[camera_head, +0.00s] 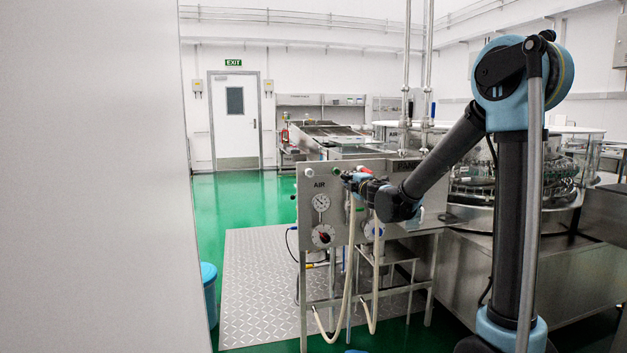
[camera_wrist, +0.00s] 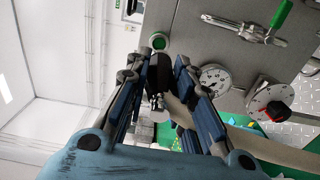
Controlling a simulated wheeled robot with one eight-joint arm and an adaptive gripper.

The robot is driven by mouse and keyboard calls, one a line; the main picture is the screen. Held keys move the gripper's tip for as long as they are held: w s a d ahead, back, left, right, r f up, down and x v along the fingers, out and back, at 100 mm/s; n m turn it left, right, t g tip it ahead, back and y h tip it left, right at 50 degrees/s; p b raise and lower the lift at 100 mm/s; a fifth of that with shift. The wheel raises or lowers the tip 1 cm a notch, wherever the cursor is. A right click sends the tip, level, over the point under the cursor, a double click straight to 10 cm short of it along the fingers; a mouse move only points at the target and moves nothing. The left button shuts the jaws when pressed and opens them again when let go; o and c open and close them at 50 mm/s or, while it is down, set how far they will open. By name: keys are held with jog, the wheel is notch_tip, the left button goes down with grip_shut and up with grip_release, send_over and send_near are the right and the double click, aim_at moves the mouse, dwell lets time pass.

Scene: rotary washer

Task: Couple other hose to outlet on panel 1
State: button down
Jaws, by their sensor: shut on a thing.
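A grey steel panel marked AIR (camera_head: 318,197) stands ahead in the head view. My gripper (camera_head: 348,178) is at its upper part; it also shows in the wrist view (camera_wrist: 160,80). The gripper is shut on a hose end with a dark coupling (camera_wrist: 161,72) and a metal fitting. A green-ringed outlet (camera_wrist: 159,41) lies just beyond the coupling in the wrist view. I cannot tell whether they touch. A cream hose (camera_wrist: 182,112) runs off behind my right finger. Two cream hose lengths (camera_head: 347,270) hang in loops before the panel in the head view.
The panel has a gauge (camera_wrist: 214,80), a knob with a red pointer (camera_wrist: 269,105) and a green-handled valve (camera_wrist: 262,34) close to the gripper. A rotary machine (camera_head: 520,185) stands right. A white wall (camera_head: 90,180) fills the left. Chequered plate (camera_head: 258,280) lies on the green floor.

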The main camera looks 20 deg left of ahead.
jog(key=shift+x, duration=2.8)
jog(key=shift+w+a, duration=0.3)
jog(key=shift+w, duration=0.3)
dwell(0.5)
jog(key=c, duration=1.3)
grip_release()
